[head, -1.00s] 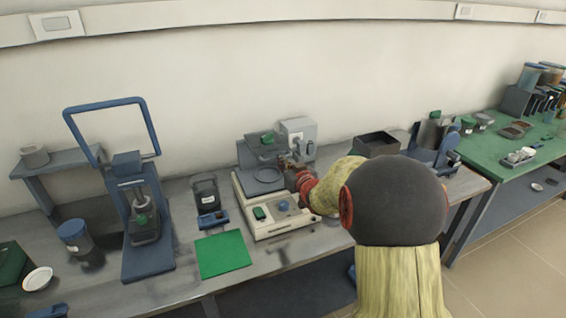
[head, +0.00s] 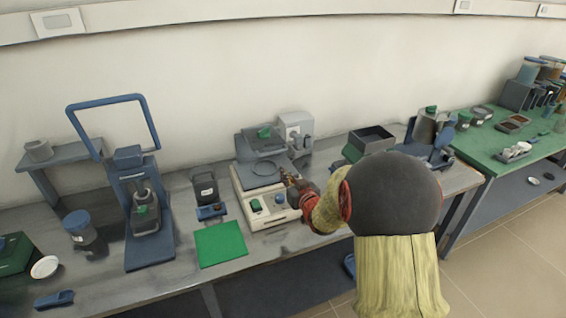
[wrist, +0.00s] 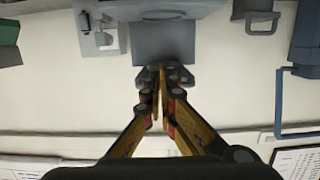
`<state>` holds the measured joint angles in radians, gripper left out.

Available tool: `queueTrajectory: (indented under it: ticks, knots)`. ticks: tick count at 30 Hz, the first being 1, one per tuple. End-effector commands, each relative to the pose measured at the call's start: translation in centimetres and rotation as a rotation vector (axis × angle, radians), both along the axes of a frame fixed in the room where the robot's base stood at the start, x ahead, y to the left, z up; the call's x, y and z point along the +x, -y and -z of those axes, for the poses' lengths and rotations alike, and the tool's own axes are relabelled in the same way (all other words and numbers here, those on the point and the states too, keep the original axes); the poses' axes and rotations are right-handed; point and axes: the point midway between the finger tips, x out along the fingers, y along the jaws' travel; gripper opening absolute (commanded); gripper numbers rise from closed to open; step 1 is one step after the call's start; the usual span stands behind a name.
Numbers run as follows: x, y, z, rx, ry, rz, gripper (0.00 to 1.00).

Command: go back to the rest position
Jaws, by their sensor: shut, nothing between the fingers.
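My gripper (head: 290,180) is above the right side of the beige instrument (head: 268,212) on the grey bench in the head view. In the wrist view my gripper (wrist: 162,85) shows its two yellow fingers closed together at the tips, with nothing between them. My dark round elbow and yellow arm cover part of the bench at the right of the instrument.
A blue press with a frame (head: 148,215) stands left on the bench (head: 105,275). A dark open box (head: 371,137) is behind my arm. A green table (head: 500,152) stands at the right.

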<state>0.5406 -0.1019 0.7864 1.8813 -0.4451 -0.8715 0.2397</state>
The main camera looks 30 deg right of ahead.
Motion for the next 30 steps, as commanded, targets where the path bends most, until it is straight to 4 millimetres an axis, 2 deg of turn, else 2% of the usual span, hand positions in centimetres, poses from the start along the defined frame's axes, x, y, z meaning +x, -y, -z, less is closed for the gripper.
queueTrajectory:
  ticks: [10, 14, 17, 18, 21, 23, 26, 30]
  knots:
    - [-0.5, 0.0, 0.7, -0.006, -0.008, 0.001, 0.0]
    - [-1.3, 0.6, 3.4, -0.005, -0.112, 0.028, 0.0]
    - [-3.9, 1.2, 8.1, 0.024, -0.287, 0.077, 0.0]
    - [-5.3, 1.5, 9.9, 0.039, -0.365, 0.101, 0.0]
    - [-9.2, 1.5, 12.0, 0.073, -0.542, 0.156, 0.0]
    - [-11.5, 0.9, 12.2, 0.091, -0.635, 0.177, 0.0]
    - [-15.2, -1.2, 11.5, 0.123, -0.777, 0.196, 0.0]
    - [-20.5, -5.9, 8.6, 0.164, -0.944, 0.187, 0.0]
